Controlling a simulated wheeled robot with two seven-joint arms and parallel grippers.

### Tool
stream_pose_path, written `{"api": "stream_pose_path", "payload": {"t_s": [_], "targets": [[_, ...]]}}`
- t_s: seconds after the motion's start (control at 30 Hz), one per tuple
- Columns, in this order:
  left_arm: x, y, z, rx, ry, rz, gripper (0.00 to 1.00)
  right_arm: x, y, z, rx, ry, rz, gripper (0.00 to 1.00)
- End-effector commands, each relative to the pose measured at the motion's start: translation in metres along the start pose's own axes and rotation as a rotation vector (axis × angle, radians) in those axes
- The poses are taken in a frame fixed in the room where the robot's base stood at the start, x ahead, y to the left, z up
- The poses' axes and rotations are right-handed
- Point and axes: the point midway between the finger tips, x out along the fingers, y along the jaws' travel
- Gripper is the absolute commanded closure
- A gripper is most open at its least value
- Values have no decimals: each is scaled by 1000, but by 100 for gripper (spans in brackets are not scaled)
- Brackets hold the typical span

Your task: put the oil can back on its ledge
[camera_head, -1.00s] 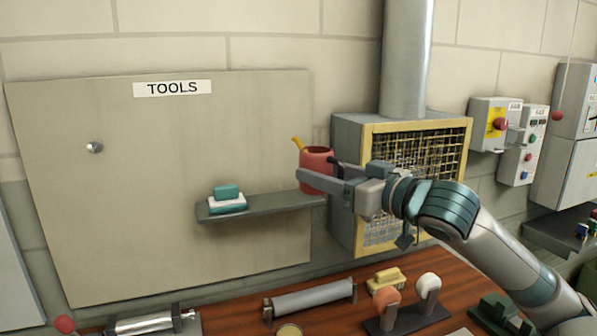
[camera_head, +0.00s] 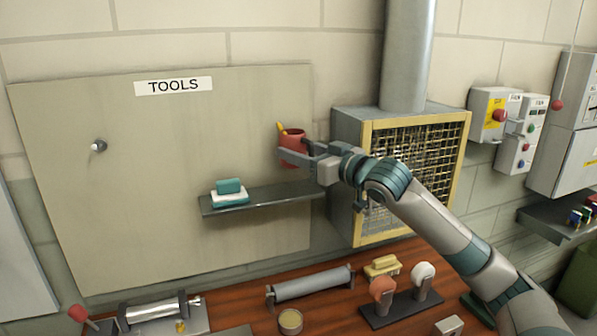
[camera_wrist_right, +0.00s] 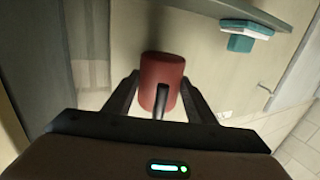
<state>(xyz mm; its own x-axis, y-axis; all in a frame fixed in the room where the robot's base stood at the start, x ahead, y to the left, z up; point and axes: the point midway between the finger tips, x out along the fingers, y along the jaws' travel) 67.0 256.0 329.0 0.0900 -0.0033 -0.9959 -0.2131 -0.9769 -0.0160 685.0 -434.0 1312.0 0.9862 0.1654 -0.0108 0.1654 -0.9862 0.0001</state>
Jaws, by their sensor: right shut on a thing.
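The oil can (camera_head: 293,147) is red with a yellow spout. My right gripper (camera_head: 294,157) is shut on it, and it also shows between the fingers in the right wrist view (camera_wrist_right: 161,80). In the head view the can appears above the right part of the grey ledge (camera_head: 262,198) on the tool board, with a gap below it. The can looks nearly upright there. The ledge also shows at the top of the right wrist view (camera_wrist_right: 222,8). My left gripper is not in view.
A teal and white block (camera_head: 229,193) sits on the ledge's left part; the right part is bare. A yellow-framed mesh box (camera_head: 366,190) stands right of the ledge. Below is a wooden bench with a roller (camera_head: 311,284), a round tin (camera_head: 290,321) and a stand with knobs (camera_head: 400,308).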

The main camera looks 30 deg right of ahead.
Motion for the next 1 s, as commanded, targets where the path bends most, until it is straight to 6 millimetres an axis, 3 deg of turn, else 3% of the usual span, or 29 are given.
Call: {"api": "stream_pose_path", "payload": {"t_s": [0.3, 0.77, 1.0], "targets": [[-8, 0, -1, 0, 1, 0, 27, 0, -1, 27, 1, -2, -1, 79], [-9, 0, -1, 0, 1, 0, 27, -1, -1, 32, 0, -1, -1, 79], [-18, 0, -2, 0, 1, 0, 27, 0, -1, 52, 4, -4, -1, 79]]}}
